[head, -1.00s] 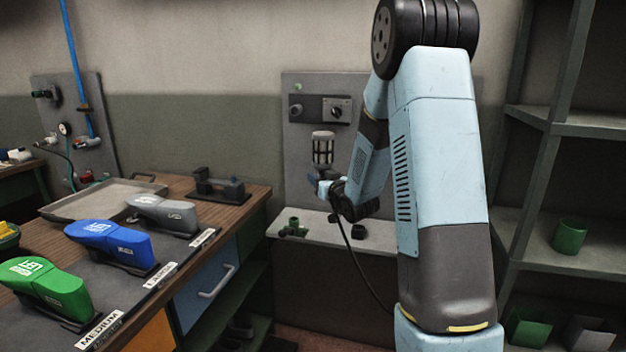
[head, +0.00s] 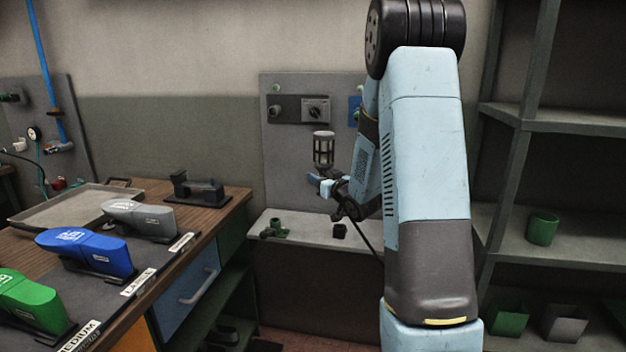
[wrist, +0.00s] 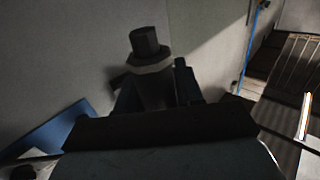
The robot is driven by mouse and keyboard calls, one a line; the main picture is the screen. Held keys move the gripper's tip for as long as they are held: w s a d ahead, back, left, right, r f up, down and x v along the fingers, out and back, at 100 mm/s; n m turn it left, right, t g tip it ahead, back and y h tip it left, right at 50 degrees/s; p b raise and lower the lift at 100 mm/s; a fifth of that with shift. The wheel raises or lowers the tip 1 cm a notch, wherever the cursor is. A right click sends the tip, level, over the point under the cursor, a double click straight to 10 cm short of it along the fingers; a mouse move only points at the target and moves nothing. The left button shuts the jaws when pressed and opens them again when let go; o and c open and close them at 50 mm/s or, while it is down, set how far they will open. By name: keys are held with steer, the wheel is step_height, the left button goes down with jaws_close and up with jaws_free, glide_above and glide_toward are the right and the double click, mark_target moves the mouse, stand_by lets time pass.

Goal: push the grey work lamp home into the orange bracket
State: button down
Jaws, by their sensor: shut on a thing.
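The grey work lamp (head: 323,148), a caged cylinder with a pale cap, stands upright in front of the grey wall panel in the head view. My gripper (head: 324,181) is shut on its lower end and holds it above the pale shelf. In the wrist view the lamp (wrist: 148,45) is a dark shape rising between the fingers of my gripper (wrist: 157,88). The exact grip is too dark to see there. I cannot make out the orange bracket in either view; my arm covers part of the panel.
The wall panel (head: 290,165) carries a dark switch box (head: 299,110) and a blue part (head: 354,108) beside my arm. The pale shelf (head: 305,232) below holds green and black fittings. A workbench (head: 232,203) stands left, a rack (head: 575,125) right.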

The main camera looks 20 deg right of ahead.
steer(key=s+d, duration=0.4)
steer(key=d, duration=1)
steer(key=s+d, duration=0.4)
steer(key=d, duration=1)
steer(key=shift+s, duration=0.4)
stand_by(1.6)
steer(key=shift+d+f, duration=0.1)
steer(key=shift+f, duration=0.05)
step_height(320, 180, down, 11)
stand_by(3.2)
